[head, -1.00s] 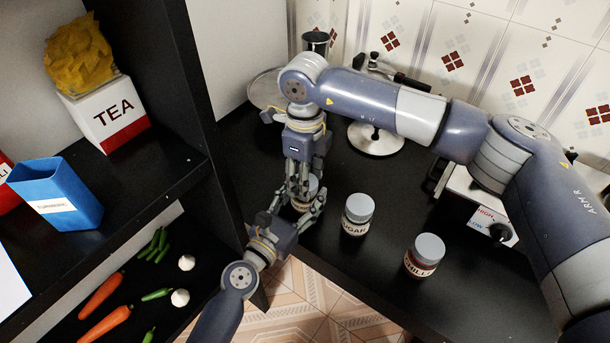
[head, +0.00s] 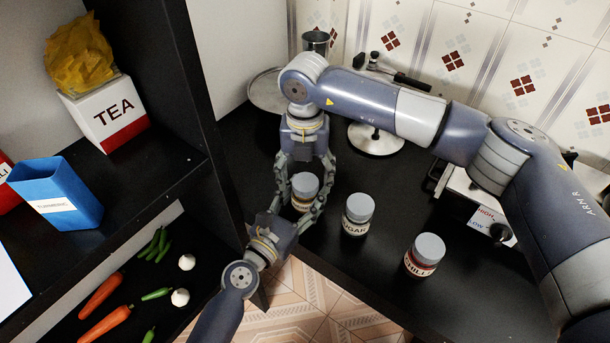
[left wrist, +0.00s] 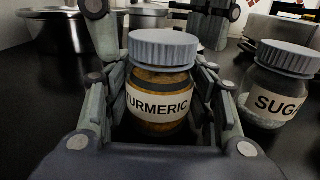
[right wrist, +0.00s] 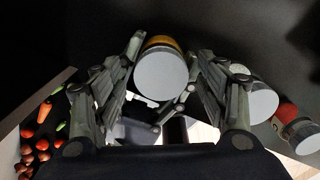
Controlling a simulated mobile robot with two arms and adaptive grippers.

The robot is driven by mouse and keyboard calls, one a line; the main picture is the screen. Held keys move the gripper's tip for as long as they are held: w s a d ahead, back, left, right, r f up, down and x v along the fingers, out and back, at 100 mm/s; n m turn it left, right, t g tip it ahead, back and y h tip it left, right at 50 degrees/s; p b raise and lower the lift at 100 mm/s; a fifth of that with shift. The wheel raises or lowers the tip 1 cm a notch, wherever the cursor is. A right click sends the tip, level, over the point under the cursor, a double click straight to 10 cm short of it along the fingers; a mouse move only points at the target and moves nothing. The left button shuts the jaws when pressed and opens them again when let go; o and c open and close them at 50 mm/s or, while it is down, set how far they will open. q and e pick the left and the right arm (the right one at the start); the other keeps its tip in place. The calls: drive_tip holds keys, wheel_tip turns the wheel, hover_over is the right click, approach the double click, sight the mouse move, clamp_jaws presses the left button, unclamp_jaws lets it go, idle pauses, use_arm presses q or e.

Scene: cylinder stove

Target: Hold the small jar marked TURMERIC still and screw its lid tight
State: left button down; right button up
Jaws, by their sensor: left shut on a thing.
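The TURMERIC jar (head: 303,192) stands upright on the black counter with its grey ribbed lid on top; its label reads clearly in the left wrist view (left wrist: 158,104). My left gripper (head: 296,207) reaches in from the front and is shut around the jar's body, a finger on each side. My right gripper (head: 308,172) comes from above with its fingers spread open. In the right wrist view the lid (right wrist: 161,74) lies between and beyond the open right fingers (right wrist: 165,85), which appear apart from it. Whether the lid is fully tight cannot be seen.
The SUGAR jar (head: 356,214) stands close to the right of the turmeric jar, and the CHILLI jar (head: 424,255) farther right. The dark shelf wall (head: 196,70) rises at left. A stove (head: 480,205) stands at right. Counter between the jars is clear.

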wheel_tip(320, 180, up, 12)
idle(0.7)
use_arm(q)
drive_tip(key=c, duration=0.6)
unclamp_jaws()
drive_tip(key=v, duration=1.2)
